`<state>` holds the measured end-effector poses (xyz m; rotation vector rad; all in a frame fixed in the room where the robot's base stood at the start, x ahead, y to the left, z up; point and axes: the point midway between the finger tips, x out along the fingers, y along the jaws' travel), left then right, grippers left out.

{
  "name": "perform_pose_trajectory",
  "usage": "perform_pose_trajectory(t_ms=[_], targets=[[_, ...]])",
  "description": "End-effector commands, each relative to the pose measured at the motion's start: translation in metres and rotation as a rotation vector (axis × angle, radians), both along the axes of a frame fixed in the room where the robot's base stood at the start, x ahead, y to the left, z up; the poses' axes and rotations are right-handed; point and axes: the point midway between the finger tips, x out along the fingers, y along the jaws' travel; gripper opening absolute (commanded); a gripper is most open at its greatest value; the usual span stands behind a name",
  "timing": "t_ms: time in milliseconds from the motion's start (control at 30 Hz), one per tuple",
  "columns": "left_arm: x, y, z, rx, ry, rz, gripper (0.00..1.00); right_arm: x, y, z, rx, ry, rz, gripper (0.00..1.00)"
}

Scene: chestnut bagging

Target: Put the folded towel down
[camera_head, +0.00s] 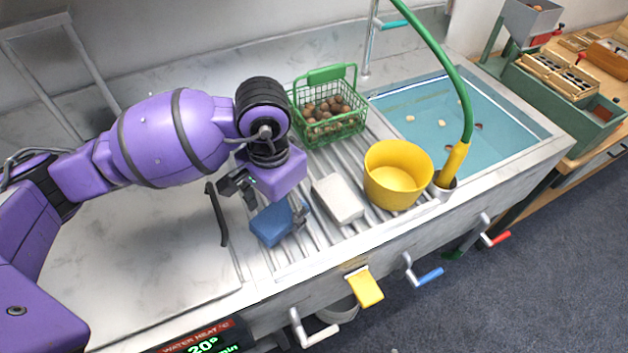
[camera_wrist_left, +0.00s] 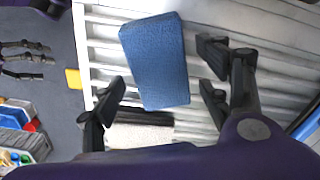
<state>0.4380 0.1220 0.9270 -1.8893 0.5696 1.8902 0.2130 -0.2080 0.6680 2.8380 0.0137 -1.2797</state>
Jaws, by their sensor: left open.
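A folded blue towel (camera_head: 270,224) lies on the ribbed drainboard in the head view. It also shows as a blue block (camera_wrist_left: 155,60) in the left wrist view. My left gripper (camera_head: 268,200) points down at the towel, with its fingers spread to either side of it. In the left wrist view its open fingers (camera_wrist_left: 162,88) have the towel between and beyond them; I cannot tell whether they touch it. The arm's wrist hides part of the area behind the towel. My right gripper does not show.
A pale block (camera_head: 338,199) lies right of the towel, then a yellow bucket (camera_head: 398,176). A green basket (camera_head: 329,105) of chestnuts stands behind. The water-filled sink (camera_head: 455,120) is at the right. The smooth counter (camera_head: 150,260) at the left is clear.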

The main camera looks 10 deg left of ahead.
Motion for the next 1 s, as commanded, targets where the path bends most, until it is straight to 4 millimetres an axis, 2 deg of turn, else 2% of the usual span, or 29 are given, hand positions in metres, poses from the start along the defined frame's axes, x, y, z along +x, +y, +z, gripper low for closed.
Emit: perform_pose_trajectory(t_ms=[300, 500, 700, 1000], targets=[[0.001, 0.000, 0.067, 0.000, -0.004, -0.002, 0.70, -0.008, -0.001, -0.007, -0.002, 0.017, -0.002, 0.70], [0.001, 0.000, 0.098, 0.000, -0.001, -0.001, 0.70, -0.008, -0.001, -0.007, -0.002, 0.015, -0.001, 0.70], [0.000, 0.000, 0.110, 0.001, 0.002, -0.001, 0.70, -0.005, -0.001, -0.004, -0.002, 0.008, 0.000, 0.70], [0.000, 0.000, 0.110, 0.001, 0.002, -0.001, 0.70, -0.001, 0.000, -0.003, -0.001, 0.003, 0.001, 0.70]])
